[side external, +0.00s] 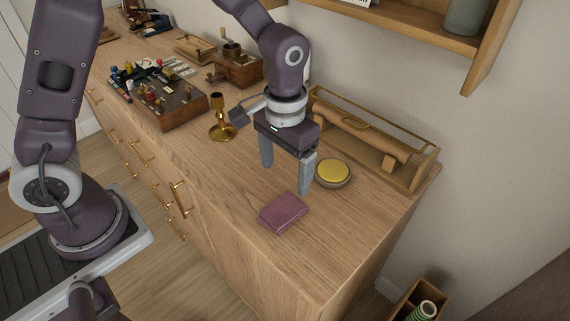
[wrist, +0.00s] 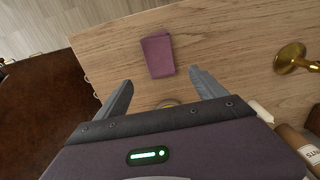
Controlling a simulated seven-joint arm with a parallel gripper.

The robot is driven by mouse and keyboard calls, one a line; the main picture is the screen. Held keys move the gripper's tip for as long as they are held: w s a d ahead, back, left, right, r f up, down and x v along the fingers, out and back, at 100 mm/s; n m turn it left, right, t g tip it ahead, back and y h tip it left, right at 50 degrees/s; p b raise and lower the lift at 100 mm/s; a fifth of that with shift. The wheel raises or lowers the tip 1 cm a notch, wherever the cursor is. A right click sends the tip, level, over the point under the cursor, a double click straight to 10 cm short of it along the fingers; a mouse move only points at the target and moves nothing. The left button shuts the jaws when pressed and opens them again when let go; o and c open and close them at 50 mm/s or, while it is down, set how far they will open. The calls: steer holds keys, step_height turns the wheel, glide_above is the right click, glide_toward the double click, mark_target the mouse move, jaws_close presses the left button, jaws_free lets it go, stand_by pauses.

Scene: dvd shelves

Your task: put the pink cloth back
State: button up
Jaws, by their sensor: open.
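The pink cloth (side external: 283,212) is a folded, dusky-pink rectangle lying flat on the wooden cabinet top, near its front right part. In the wrist view the cloth (wrist: 158,55) lies beyond the fingertips, roughly in line with the space between them. My gripper (side external: 286,179) points down above the cabinet top, behind the cloth in the side view. In the wrist view my gripper (wrist: 161,78) has its fingers spread wide with nothing between them. The cloth is apart from the fingers.
A round dish with a yellow disc (side external: 333,171) stands close to the right finger. A wooden rack (side external: 405,182) holding a roller is behind it. A brass goblet-like stand (side external: 220,120) and a wooden box of small items (side external: 165,103) are left. Wood around the cloth is clear.

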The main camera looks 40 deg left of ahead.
steer(key=s+a+r+t, duration=0.1)
steer(key=s+a+r, duration=0.2)
steer(key=r, duration=0.4)
steer(key=s+a+r+t, duration=0.2)
steer(key=s+r, duration=0.2)
steer(key=r, duration=0.3)
steer(key=s+a+r+t, duration=0.1)
steer(key=s, duration=0.4)
steer(key=s+a+r+t, duration=0.1)
steer(key=s+a+r, duration=0.1)
steer(key=s, duration=0.4)
steer(key=shift+a+r+t, duration=0.25)
steer(key=shift+r+t, duration=0.05)
